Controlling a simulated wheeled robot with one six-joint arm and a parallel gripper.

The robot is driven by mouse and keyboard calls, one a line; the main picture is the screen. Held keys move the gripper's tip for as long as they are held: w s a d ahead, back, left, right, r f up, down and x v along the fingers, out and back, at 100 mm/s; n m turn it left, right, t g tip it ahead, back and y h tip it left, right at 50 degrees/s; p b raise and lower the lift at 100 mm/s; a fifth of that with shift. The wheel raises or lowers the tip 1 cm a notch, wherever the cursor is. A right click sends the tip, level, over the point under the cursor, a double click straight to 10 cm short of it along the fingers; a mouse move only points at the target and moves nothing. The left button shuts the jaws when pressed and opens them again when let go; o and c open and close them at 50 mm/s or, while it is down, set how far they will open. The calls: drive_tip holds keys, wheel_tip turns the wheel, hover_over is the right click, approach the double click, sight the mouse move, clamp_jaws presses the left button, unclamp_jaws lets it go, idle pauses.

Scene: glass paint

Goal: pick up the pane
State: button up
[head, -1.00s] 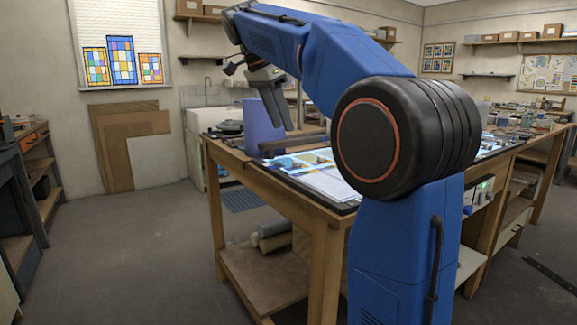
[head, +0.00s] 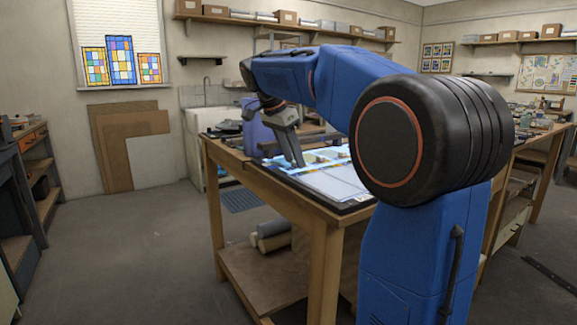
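The bright light table (head: 325,184) on the wooden workbench carries pale, flat sheets and a few small items. I cannot tell for certain which of these is the pane. My gripper (head: 298,162) points down at the left part of the lit surface, its tips at or just above it. Its fingers show edge-on and small, so I cannot tell whether they are open or shut, or whether they touch anything. My own arm hides much of the right half of the light table.
A blue-violet block (head: 252,127) stands on the bench behind my gripper, close to it. The wooden workbench (head: 325,222) has a lower shelf with rolled material (head: 270,238). A sink (head: 207,118) stands at the back wall. The floor left of the bench is clear.

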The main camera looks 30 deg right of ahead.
drive_tip(key=shift+d+f, duration=0.1)
drive_tip(key=shift+f, duration=0.05)
clamp_jaws()
